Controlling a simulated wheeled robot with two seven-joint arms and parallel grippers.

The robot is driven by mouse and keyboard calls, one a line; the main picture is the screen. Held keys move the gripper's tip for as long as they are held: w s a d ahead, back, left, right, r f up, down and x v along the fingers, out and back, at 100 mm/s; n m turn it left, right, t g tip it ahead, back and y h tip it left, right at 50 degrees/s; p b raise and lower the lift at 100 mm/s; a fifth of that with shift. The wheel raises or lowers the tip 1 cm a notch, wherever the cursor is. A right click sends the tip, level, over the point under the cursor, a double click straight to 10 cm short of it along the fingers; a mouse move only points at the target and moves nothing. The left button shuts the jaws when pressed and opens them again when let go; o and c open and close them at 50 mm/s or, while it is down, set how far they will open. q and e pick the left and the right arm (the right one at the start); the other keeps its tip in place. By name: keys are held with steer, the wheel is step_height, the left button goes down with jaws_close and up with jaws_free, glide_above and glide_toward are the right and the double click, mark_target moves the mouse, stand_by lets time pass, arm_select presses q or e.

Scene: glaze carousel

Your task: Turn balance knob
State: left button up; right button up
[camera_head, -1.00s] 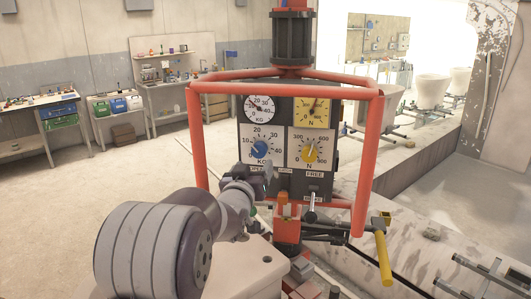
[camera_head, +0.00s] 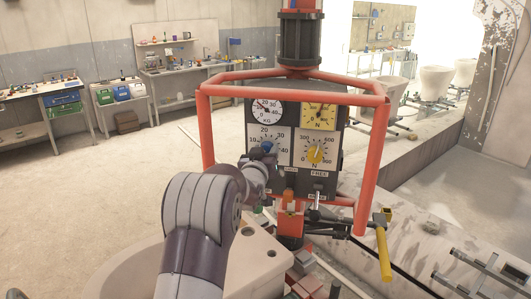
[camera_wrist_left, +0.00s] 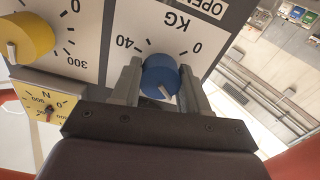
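The control panel (camera_head: 285,125) carries a blue KG knob (camera_head: 268,147) and a yellow N knob (camera_head: 316,153). My left gripper (camera_head: 266,158) is at the blue knob, and my arm hides the lower part of its dial. In the left wrist view the panel appears upside down. There the blue knob (camera_wrist_left: 161,76) sits between the two fingers of my left gripper (camera_wrist_left: 160,80), one on each side. The fingers are very close to its sides; I cannot tell whether they touch. The yellow knob (camera_wrist_left: 27,38) is at the upper left there. My right gripper is not in view.
A red tube frame (camera_head: 206,150) surrounds the panel, with a side bar left of my gripper. A lever (camera_head: 314,208) and a yellow handle (camera_head: 383,252) are below and right. Workbenches (camera_head: 55,112) stand far back across open floor.

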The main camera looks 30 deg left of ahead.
arm_select(q)
steer(key=shift+f+b, duration=0.25)
steer(key=shift+b, duration=0.05)
stand_by(0.4)
steer(key=m+b, duration=0.3)
steer(key=b, duration=0.2)
steer(key=shift+f+m+b, duration=0.35)
steer(key=shift+m, duration=0.05)
steer(key=shift+r+m+b, duration=0.2)
steer(key=shift+m+b, duration=0.9)
